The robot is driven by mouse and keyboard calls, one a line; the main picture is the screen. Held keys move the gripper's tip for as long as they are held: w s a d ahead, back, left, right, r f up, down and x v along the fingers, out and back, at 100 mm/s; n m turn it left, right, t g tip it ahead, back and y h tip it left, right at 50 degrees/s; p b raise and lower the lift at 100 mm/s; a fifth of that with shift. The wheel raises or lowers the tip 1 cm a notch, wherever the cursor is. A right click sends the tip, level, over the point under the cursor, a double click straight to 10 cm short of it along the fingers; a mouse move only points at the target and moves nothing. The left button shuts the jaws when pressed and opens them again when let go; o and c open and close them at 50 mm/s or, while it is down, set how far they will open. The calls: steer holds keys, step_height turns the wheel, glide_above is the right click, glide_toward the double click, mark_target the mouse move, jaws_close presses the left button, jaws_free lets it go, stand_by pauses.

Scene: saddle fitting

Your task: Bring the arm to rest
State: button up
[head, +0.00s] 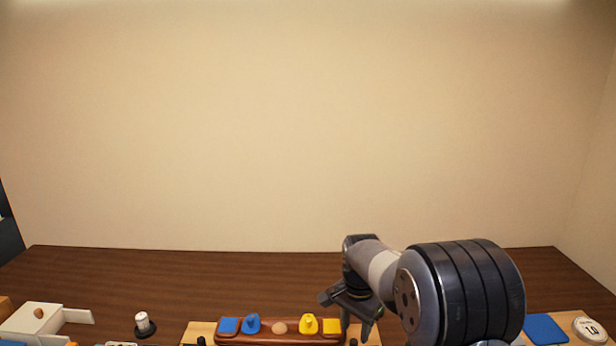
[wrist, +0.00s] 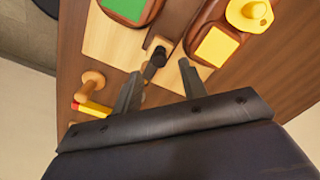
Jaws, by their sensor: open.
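My gripper (head: 350,306) is at the front of the brown table (head: 180,275), just right of the reddish-brown saddle board. In the wrist view its two dark fingers (wrist: 158,78) stand apart with a clear gap. A black knob on a small post (wrist: 157,56) shows just past the gap, and I cannot tell how far below it is. Nothing is visibly held. My arm reaches in from the right of the head view.
The saddle board (head: 279,338) carries a blue piece (head: 251,324), a yellow piece (head: 309,323) and coloured squares. A white box (head: 32,320), a black-based knob (head: 144,324), a blue mat (head: 544,329) and a round dial (head: 590,329) stand along the front. The table behind is clear.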

mark_target(354, 341)
step_height(354, 341, down, 4)
steer(key=shift+r, duration=0.15)
steer(key=shift+s+f, duration=0.1)
steer(key=shift+f, duration=0.3)
steer(key=s+n, duration=0.1)
steer(key=n, duration=0.1)
steer(key=s+n, duration=0.1)
steer(key=n, duration=0.1)
steer(key=shift+d+p, duration=0.2)
steer(key=shift+p, duration=0.1)
steer(key=n, duration=0.1)
steer(key=s+n, duration=0.1)
steer(key=d+n, duration=0.1)
steer(key=n, duration=0.1)
steer(key=shift+s+r, duration=0.1)
steer(key=shift+s, duration=0.15)
steer(key=n, duration=0.2)
steer(key=s+d+n+p, duration=0.1)
steer(key=shift+d+n, duration=0.15)
steer(key=shift+n, duration=0.25)
steer(key=d+n, duration=0.1)
steer(key=n, duration=0.1)
steer(key=s+d+n+p, duration=0.1)
steer(key=n, duration=0.1)
step_height(354, 341, up, 6)
steer(key=shift+r, duration=0.1)
